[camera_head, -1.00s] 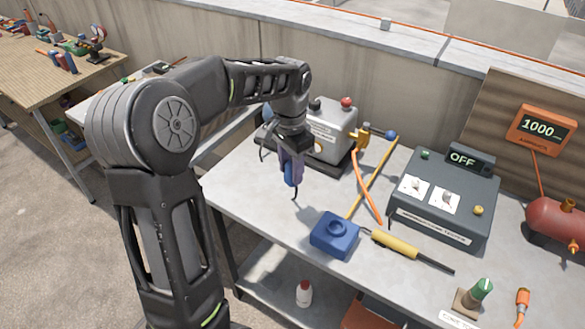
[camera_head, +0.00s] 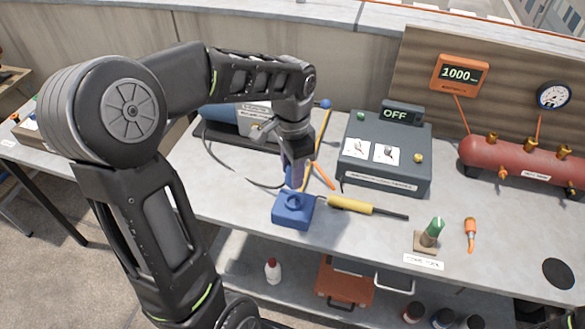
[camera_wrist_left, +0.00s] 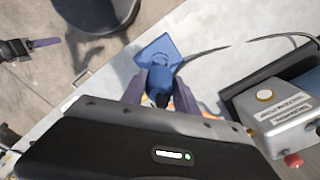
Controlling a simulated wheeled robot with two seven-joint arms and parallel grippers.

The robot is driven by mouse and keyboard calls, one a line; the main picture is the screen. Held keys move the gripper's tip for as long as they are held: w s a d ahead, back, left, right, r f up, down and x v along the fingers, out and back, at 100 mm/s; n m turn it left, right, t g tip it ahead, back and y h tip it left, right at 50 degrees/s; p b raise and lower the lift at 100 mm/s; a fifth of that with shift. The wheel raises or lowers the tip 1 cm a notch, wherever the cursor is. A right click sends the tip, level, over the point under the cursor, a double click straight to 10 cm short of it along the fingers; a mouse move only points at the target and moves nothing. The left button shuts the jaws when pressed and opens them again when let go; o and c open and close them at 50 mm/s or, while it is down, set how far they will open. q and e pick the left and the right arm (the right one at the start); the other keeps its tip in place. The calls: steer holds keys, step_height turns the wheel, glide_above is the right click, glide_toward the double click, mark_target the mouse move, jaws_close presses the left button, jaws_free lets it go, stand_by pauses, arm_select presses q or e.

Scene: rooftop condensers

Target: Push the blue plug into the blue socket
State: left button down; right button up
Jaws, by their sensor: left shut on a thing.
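The blue socket (camera_head: 291,214) is a square blue block with a round raised ring on top, on the grey bench in the head view. My left gripper (camera_head: 294,176) points down just above it, shut on the blue plug (camera_wrist_left: 158,90). In the left wrist view the plug sits between the fingers, close in front of the socket (camera_wrist_left: 160,49). I cannot tell whether they touch. A black cord (camera_wrist_left: 205,53) trails from the plug. A dark gripper part, seemingly my right gripper (camera_wrist_left: 40,43), shows at the left edge of the wrist view; its opening is unclear.
A yellow-handled tool (camera_head: 352,205) lies just right of the socket. A dark control box (camera_head: 385,160) reading OFF stands behind it. A green-topped connector (camera_head: 432,233) and red tank (camera_head: 520,158) are farther right.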

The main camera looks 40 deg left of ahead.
arm_select(q)
steer(key=shift+f+b, duration=1.9)
steer(key=shift+f, duration=0.55)
steer(key=shift+f+b, duration=0.9)
steer(key=shift+f, duration=0.35)
stand_by(0.4)
steer(key=c, duration=0.9)
jaws_free()
steer(key=shift+o, duration=0.2)
step_height(320, 180, up, 8)
steer(key=shift+f, duration=0.1)
